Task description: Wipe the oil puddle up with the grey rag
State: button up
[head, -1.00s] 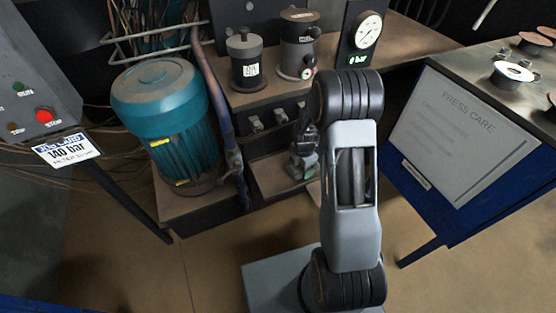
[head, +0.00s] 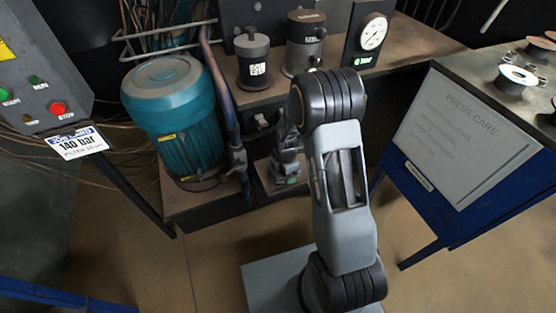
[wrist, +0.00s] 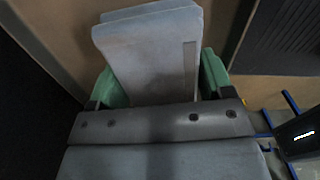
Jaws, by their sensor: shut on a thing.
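My gripper (wrist: 160,85) shows in the wrist view with green fingers on both sides of a flat, pale grey, layered piece. This piece looks like the folded grey rag (wrist: 150,50), and the gripper is shut on it. In the head view my gripper (head: 289,172) is small and partly behind my arm, over or in front of the low bay under the bench. The rag cannot be made out there. I cannot make out the oil puddle in either view.
A teal motor (head: 172,110) stands left of the bay, with a pipe (head: 226,100) beside it. A control box (head: 45,85) is at far left. The bench (head: 410,45) carries canisters and a gauge (head: 373,32). A blue-legged table (head: 450,195) stands right. The front floor is open.

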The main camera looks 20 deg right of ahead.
aim_at(280, 172)
jog(key=shift+a, duration=0.85)
jog(key=shift+s+a+r+p, duration=0.1)
jog(key=shift+a+r+p, duration=0.15)
jog(key=shift+r+p, duration=0.1)
notch_tip(280, 172, up, 2)
jog(key=shift+d+r+p, duration=0.1)
jog(key=shift+r+p, duration=0.1)
jog(key=shift+p, duration=0.45)
jog(key=shift+r+p, duration=2.05)
jog(key=shift+r, duration=0.55)
